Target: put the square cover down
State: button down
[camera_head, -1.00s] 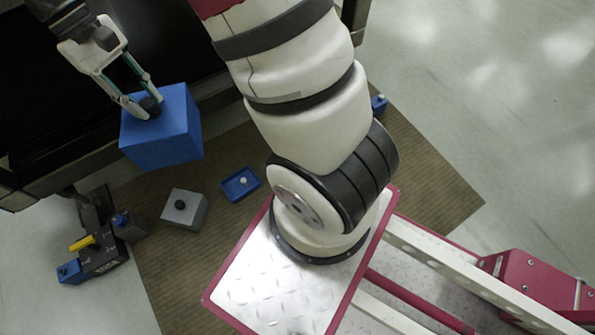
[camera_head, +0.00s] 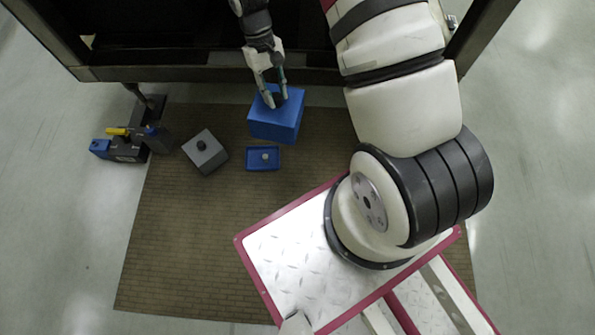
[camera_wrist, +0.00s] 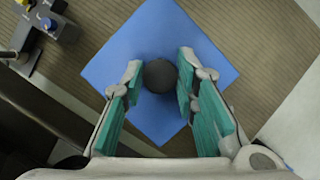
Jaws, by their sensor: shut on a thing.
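The square cover (camera_head: 277,118) is a blue box with a dark round knob on top. My gripper (camera_head: 273,100) is above it with its fingers at the knob. In the wrist view, the two green-padded fingers stand on either side of the black knob (camera_wrist: 160,76), shut on it, and the blue top (camera_wrist: 155,30) lies below them. The cover is over the far part of the brown mat (camera_head: 190,240). I cannot tell whether its underside touches the mat; its lower faces hide what is under it.
A shallow blue tray (camera_head: 253,164) with a small pale piece lies just in front of the cover. A grey block (camera_head: 212,160) with a black knob is to its left. A black fixture (camera_head: 130,151) with a yellow part stands further left.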

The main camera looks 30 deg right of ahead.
jog(key=s+d+f+n, duration=0.1)
jog(key=s+d+f, duration=0.1)
jog(key=s+f, duration=0.65)
jog(key=s+d+f+h, duration=0.1)
jog(key=s+d+f, duration=0.15)
jog(key=f, duration=1.05)
jog(key=s+d+f+n, duration=0.1)
jog(key=s+f, duration=0.5)
jog(key=f, duration=0.5)
jog(key=w+d+f+b, duration=0.5)
jog(key=w+d, duration=0.5)
jog(key=d, duration=0.2)
jog(key=shift+w+b, duration=0.4)
jog(key=shift+b, duration=0.3)
jog(key=shift+f+b, duration=0.25)
jog(key=shift+b, duration=0.05)
jog(key=c, duration=1.5)
grip_release()
jog(key=shift+a, duration=0.1)
jog(key=shift+o, duration=1.1)
